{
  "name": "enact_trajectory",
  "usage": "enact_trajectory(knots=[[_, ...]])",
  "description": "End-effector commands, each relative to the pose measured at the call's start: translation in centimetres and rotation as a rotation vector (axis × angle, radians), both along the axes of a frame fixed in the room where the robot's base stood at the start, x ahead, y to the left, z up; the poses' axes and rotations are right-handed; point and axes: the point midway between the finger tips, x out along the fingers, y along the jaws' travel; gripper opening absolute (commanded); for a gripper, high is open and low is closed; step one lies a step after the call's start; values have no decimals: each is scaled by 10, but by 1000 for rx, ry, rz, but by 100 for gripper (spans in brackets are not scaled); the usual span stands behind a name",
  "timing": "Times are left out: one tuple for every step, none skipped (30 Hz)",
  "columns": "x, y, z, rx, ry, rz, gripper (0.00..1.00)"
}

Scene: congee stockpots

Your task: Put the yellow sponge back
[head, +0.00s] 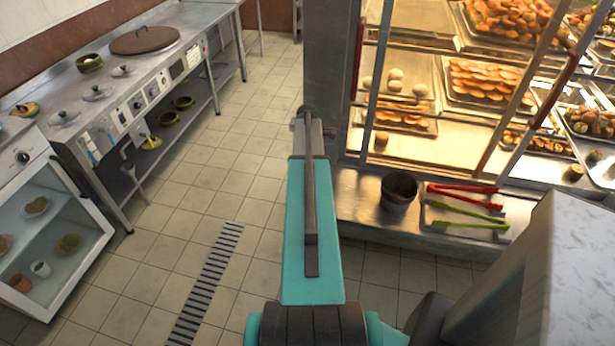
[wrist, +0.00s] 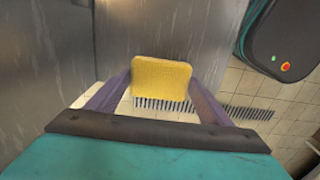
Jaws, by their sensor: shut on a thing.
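The yellow sponge (wrist: 160,78) shows in the wrist view, between the two fingers of my gripper (wrist: 159,92). The gripper is shut on it, one finger at each side, and holds it up above the tiled floor. In the head view my arm reaches forward over the floor toward the display case, and the fingertips and the sponge are hidden there. I cannot tell which spot the sponge belongs to.
A heated display case (head: 430,110) with food trays stands at the right. Its front ledge bears a dark bucket (head: 398,192) and red and green tongs (head: 465,200). A steel counter (head: 110,85) with lids runs along the left. The tiled floor (head: 190,200) between is clear.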

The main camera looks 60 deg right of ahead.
Motion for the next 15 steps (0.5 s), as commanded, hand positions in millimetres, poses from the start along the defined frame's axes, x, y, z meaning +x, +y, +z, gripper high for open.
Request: enact_trajectory(knots=[[0,0,-1,1,0,0,49],[0,0,-3,1,0,0,49],[0,0,-5,1,0,0,49],[0,0,-7,1,0,0,49],[0,0,-10,1,0,0,49],[0,0,-13,1,0,0,49],[0,0,-16,2,1,0,49],[0,0,-19,2,2,0,49],[0,0,-23,2,2,0,49],[0,0,-25,2,1,0,49],[0,0,-28,1,0,0,49],[0,0,-30,1,0,0,49],[0,0,-32,1,0,0,49],[0,0,-33,1,0,0,49],[0,0,-34,0,0,0,49]])
